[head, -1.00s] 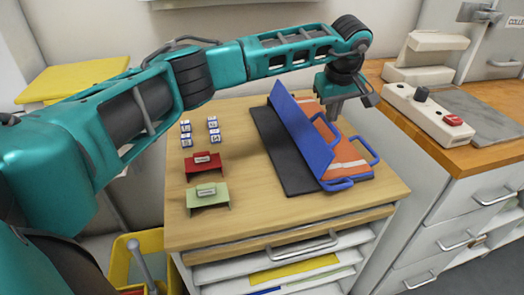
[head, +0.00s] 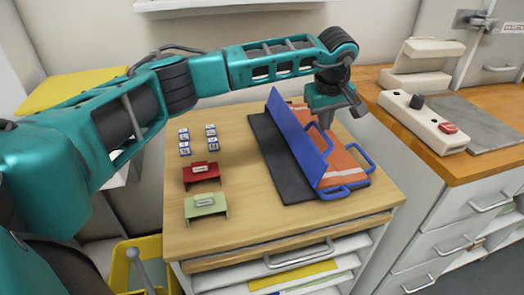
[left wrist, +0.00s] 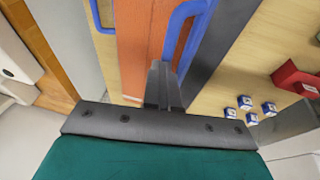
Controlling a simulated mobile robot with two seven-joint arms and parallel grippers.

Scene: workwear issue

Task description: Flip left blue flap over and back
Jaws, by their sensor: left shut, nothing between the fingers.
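The left blue flap (head: 292,133) stands up steeply, tilted to the left at its top edge, between the dark board (head: 280,158) and the orange garment (head: 343,168) with a pale stripe. A blue handle loop (head: 322,140) sticks out on the flap's right side. My left gripper (head: 326,122) is shut and empty on the right side of the flap, close to this loop. In the left wrist view its fingertips (left wrist: 162,75) are beside a blue loop (left wrist: 180,28), over the orange cloth (left wrist: 142,40). I cannot tell whether they touch it. My right gripper is out of view.
On the wooden top (head: 237,155) are several blue-and-white cubes (head: 184,141), a red stand (head: 201,174) and a green stand (head: 205,205). A counter (head: 470,160) with a red-button device (head: 425,122) is at right. A yellow bin (head: 127,262) is at lower left.

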